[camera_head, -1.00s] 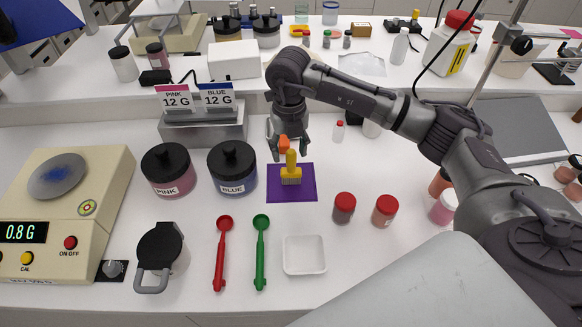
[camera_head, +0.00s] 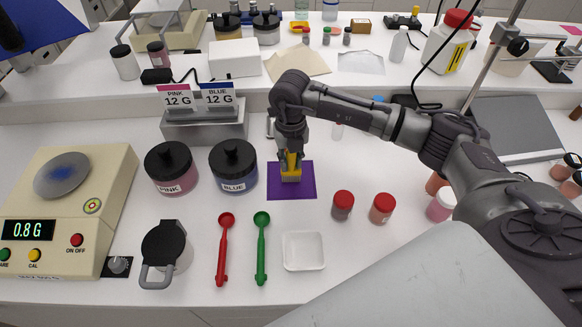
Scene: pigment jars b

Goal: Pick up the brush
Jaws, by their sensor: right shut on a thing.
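The brush (camera_head: 291,176) stands upright with its grey bristles down on the purple mat (camera_head: 306,190). Its yellow handle is mostly hidden by my right gripper (camera_head: 291,158), which comes down from above and is shut on it. The bristles look to be at the mat; I cannot tell whether they touch it. My left gripper is not in view.
Pink (camera_head: 171,168) and blue (camera_head: 234,167) pigment jars stand left of the mat. Two red-capped jars (camera_head: 342,205) (camera_head: 382,208) are at its right front. Red (camera_head: 223,250) and green (camera_head: 261,250) spoons and a white dish (camera_head: 303,251) lie in front. A scale (camera_head: 110,190) is at left.

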